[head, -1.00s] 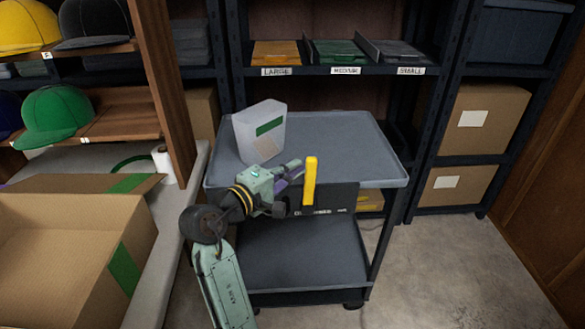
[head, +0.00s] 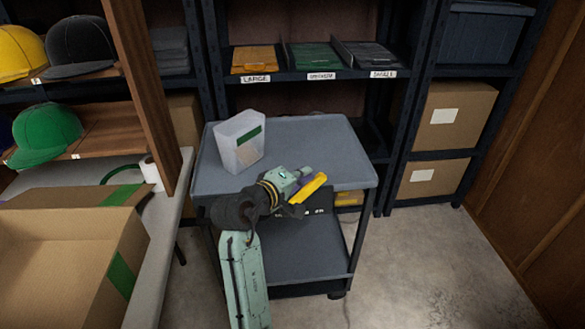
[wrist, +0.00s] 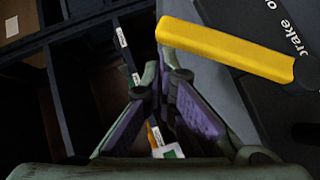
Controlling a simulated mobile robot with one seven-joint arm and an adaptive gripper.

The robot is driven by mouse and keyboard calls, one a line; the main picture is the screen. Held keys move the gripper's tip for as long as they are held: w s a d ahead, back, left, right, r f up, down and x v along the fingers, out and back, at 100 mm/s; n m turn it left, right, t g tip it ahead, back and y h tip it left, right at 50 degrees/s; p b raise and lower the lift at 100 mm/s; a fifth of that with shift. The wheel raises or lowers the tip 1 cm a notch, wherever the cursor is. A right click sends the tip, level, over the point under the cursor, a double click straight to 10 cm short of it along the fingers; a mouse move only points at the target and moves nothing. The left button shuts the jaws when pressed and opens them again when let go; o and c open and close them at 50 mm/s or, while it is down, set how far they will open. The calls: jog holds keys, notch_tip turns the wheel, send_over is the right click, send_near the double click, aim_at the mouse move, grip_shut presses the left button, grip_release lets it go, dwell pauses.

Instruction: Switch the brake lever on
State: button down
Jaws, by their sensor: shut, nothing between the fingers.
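The brake lever (head: 309,187) is a yellow bar on the dark front panel of the grey cart. In the head view it leans up to the right. In the wrist view the lever (wrist: 225,48) lies across the upper right, with its dark pivot end at the right. My gripper (head: 302,173) is at the cart's front edge, close beside the lever. In the wrist view my gripper (wrist: 165,75) has its purple-padded fingers together at the tips and empty, close to the lever's free end. I cannot tell whether they touch.
The cart top (head: 315,145) carries a whitish bin (head: 240,142) at its left. A bench with an open cardboard box (head: 75,240) stands at the left. Shelves with labelled trays (head: 310,57) are behind the cart. The floor (head: 430,260) at the right is clear.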

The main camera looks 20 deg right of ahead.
jog(key=shift+s+d+f, duration=0.2)
jog(key=shift+d+f, duration=0.05)
jog(key=shift+d, duration=0.3)
jog(key=shift+d, duration=0.1)
jog(key=shift+r+p, duration=0.1)
jog(key=shift+p, duration=0.2)
